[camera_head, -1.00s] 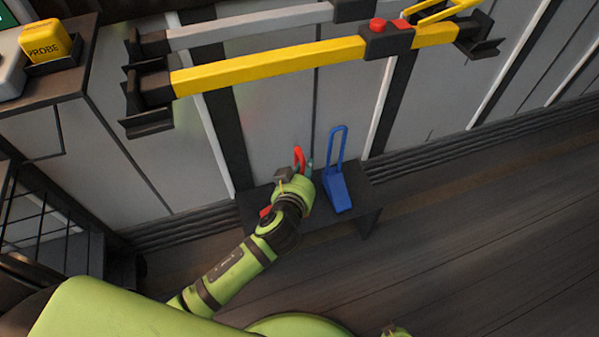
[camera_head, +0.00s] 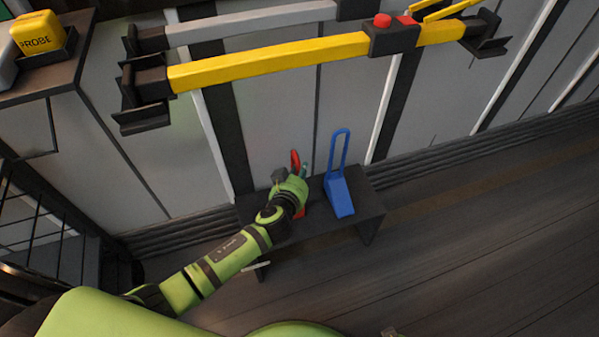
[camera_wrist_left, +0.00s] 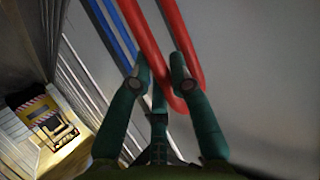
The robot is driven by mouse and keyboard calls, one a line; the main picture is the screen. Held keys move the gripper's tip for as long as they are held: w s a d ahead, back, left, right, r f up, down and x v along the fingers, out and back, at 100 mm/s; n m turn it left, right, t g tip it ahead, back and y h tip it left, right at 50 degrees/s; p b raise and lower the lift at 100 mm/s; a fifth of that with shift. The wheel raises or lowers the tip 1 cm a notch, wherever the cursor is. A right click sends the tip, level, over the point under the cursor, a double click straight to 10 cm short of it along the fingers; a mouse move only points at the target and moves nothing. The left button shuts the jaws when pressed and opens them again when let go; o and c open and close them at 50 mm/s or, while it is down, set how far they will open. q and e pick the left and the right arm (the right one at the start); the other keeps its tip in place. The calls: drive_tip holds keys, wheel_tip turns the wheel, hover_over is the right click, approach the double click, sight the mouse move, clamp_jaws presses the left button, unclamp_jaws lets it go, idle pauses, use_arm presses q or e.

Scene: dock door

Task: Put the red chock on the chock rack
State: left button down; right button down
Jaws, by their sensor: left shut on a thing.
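The red chock shows as a red handle (camera_head: 295,160) above my left gripper and a small red patch (camera_head: 301,212) below it. The arm hides most of it. My left gripper (camera_head: 299,177) is shut on the handle, over the left part of the low dark chock rack (camera_head: 370,206). I cannot tell whether the chock touches the rack. In the left wrist view, the fingers (camera_wrist_left: 160,80) are at the lower end of the red handle loop (camera_wrist_left: 153,45). My right gripper is not in view.
A blue chock (camera_head: 339,195) with a tall loop handle stands on the rack, right of my left gripper. A yellow bar (camera_head: 270,62) crosses the door above. A shelf with a yellow probe box (camera_head: 36,36) is at upper left. Floor at right is clear.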

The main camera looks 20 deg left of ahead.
use_arm(q)
drive_tip(key=shift+r, duration=0.1)
drive_tip(key=c, duration=1.1)
unclamp_jaws()
drive_tip(key=shift+f, duration=0.25)
drive_tip(key=shift+c, duration=0.2)
drive_tip(key=p+v, duration=0.2)
drive_tip(key=v, duration=1)
drive_tip(key=s+a+f+m+g, duration=0.1)
drive_tip(key=s+a+f+g, duration=0.15)
drive_tip(key=f, duration=0.65)
drive_tip(key=s+a+f+m+g, duration=0.1)
drive_tip(key=s+a+f+g, duration=0.2)
drive_tip(key=f, duration=0.6)
drive_tip(key=s+f+g, duration=0.3)
drive_tip(key=s+f, duration=1)
drive_tip(key=shift+a+f+m, duration=0.3)
drive_tip(key=shift+a, duration=0.15)
